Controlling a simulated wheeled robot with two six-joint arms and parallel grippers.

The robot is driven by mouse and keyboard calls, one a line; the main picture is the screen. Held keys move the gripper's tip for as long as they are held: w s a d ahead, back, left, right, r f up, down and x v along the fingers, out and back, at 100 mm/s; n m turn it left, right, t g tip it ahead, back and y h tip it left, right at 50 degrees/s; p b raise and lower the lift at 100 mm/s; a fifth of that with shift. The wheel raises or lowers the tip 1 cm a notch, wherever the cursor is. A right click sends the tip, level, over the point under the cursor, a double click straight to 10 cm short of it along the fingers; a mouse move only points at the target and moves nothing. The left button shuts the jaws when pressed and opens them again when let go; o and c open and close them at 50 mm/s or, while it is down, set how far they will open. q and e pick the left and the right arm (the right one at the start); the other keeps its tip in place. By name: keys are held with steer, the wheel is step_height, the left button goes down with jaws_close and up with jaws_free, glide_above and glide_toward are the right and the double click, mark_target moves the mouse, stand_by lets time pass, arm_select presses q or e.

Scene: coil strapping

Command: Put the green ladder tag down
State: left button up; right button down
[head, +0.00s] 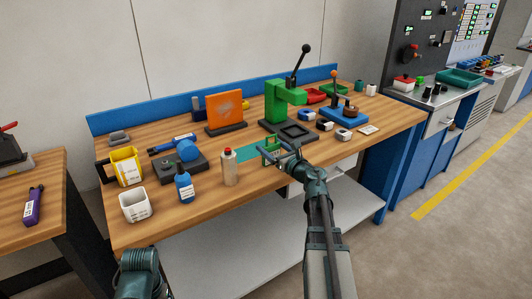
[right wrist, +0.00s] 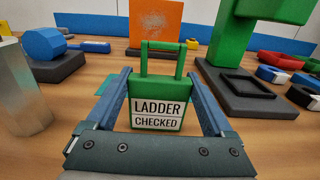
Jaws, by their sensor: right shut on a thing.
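The green ladder tag (right wrist: 158,103) stands upright between the fingers of my right gripper (right wrist: 160,112) in the right wrist view, its white "LADDER CHECKED" label facing the camera. In the head view the tag (head: 270,149) is at the front middle of the wooden bench (head: 230,199), and my right gripper (head: 282,155) is shut on it. I cannot tell whether the tag's lower edge touches the bench top. Part of my left arm shows at the bottom left of the head view, but its gripper is out of the picture.
A teal mat (head: 247,154) lies by the tag. A silver bottle (head: 229,167) and a blue bottle (head: 184,186) stand to its left. A green press (head: 281,104) stands behind it on a dark base. Small coils (head: 325,125) lie to the right. Bare wood lies along the front edge.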

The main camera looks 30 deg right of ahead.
steer(key=shift+s+d+r, duration=0.1)
steer(key=shift+s+r, duration=0.05)
steer(key=shift+f, duration=0.25)
jaws_free()
steer(key=shift+r, duration=0.1)
steer(key=shift+r, duration=0.25)
steer(key=s, duration=1.2)
steer(key=shift+d, duration=0.4)
steer(key=shift+w+f, duration=0.1)
steer(key=shift+f, duration=0.05)
